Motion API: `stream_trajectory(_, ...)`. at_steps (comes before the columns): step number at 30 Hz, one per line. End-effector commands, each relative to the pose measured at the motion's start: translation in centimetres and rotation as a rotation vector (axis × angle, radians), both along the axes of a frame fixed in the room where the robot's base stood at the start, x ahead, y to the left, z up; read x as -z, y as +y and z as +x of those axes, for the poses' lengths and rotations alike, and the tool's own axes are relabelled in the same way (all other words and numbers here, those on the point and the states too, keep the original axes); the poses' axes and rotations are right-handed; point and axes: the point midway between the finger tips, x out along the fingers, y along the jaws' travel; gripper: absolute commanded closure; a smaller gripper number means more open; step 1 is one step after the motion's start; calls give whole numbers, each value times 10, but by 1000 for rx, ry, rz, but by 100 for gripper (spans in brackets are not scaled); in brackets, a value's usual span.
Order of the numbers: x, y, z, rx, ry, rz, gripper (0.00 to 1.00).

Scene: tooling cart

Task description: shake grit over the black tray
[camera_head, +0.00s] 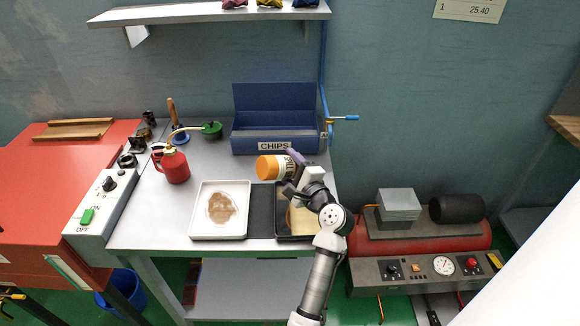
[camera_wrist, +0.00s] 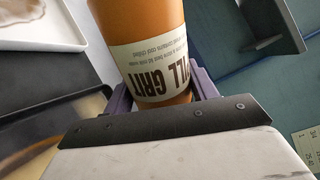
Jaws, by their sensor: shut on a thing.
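My gripper (camera_wrist: 163,95) is shut on an orange shaker with a white label (camera_wrist: 156,62) that reads "...ILL GRIT". In the head view the shaker (camera_head: 273,168) is tilted on its side, its orange end pointing left, held above the cart top. The black tray (camera_head: 283,238) lies below, partly hidden by my arm, with a tan patch in it. Left of it a white tray (camera_head: 198,228) holds a brown patch (camera_head: 221,208); its corner also shows in the wrist view. I cannot see any grit falling.
A blue bin marked CHIPS (camera_head: 275,118) stands behind the shaker. A red oil can (camera_head: 174,164) stands at the left, near a switch box (camera_head: 103,200). A dark mat (camera_head: 261,212) lies between the trays. A red compressor (camera_head: 425,245) is at the right.

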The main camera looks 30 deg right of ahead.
Motion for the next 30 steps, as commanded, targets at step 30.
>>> stream_trajectory(30,-1,17,-29,0,-2,0,74)
